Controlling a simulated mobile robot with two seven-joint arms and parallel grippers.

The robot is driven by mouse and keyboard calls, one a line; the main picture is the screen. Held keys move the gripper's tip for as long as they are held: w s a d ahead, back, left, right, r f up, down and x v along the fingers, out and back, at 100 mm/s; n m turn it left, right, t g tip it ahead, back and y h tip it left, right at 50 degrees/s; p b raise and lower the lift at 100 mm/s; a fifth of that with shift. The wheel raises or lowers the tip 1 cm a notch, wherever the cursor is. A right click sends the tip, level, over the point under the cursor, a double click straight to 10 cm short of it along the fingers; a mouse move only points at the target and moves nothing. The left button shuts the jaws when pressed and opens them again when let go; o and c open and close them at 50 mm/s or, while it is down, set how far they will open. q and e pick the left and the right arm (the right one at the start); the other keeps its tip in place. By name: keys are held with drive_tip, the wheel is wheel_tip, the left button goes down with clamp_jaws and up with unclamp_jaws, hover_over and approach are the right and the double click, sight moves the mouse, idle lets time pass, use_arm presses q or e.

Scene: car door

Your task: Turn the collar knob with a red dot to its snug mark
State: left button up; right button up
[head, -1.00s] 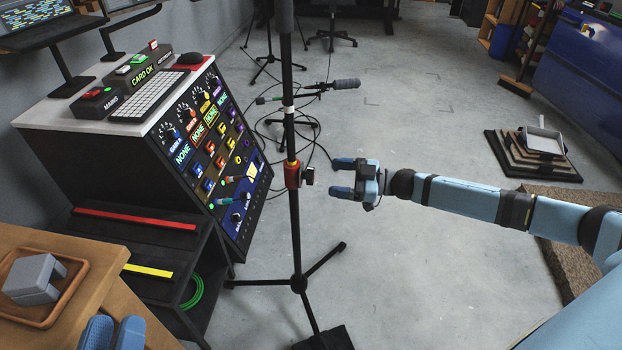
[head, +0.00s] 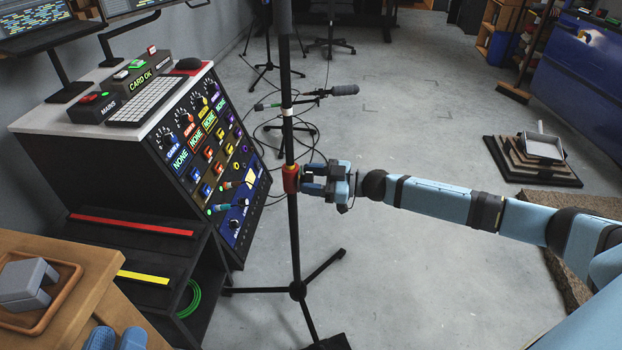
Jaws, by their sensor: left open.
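A black microphone stand (head: 293,225) stands upright in the middle of the view. It carries a red collar (head: 290,177) about halfway up its pole. My right gripper (head: 313,180) reaches in from the right, its fingertips at the right side of the collar, where the knob is. The fingers hide the knob, and I cannot tell whether they are closed on it. No red dot or snug mark can be made out.
A black console (head: 205,160) with knobs and lit labels stands left of the pole. A wooden table (head: 95,285) with a tray (head: 62,312) holding a grey part is at the lower left. A microphone (head: 344,90) lies behind the pole.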

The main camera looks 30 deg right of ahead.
use_arm(q)
drive_tip(key=shift+r, duration=0.15)
use_arm(e)
drive_tip(key=shift+r+n+p, duration=0.1)
drive_tip(key=shift+n+p, duration=0.7)
drive_tip(key=shift+n, duration=0.4)
drive_tip(key=n+p, duration=0.1)
drive_tip(key=n, duration=0.2)
drive_tip(key=shift+s+a, duration=0.1)
drive_tip(key=shift+f+n, duration=0.2)
drive_tip(key=shift+n, duration=0.8)
use_arm(q)
drive_tip(key=r, duration=0.1)
drive_tip(key=r+t, duration=0.1)
drive_tip(key=r, duration=0.1)
drive_tip(key=shift+s+a+r+t, duration=0.15)
drive_tip(key=shift+a+r+t, duration=0.05)
drive_tip(key=shift+t, duration=0.1)
drive_tip(key=shift+a+f, duration=0.1)
drive_tip(key=shift+f, duration=0.1)
use_arm(e)
drive_tip(key=shift+n, duration=0.3)
drive_tip(key=o, duration=0.9)
drive_tip(key=shift+o, duration=0.2)
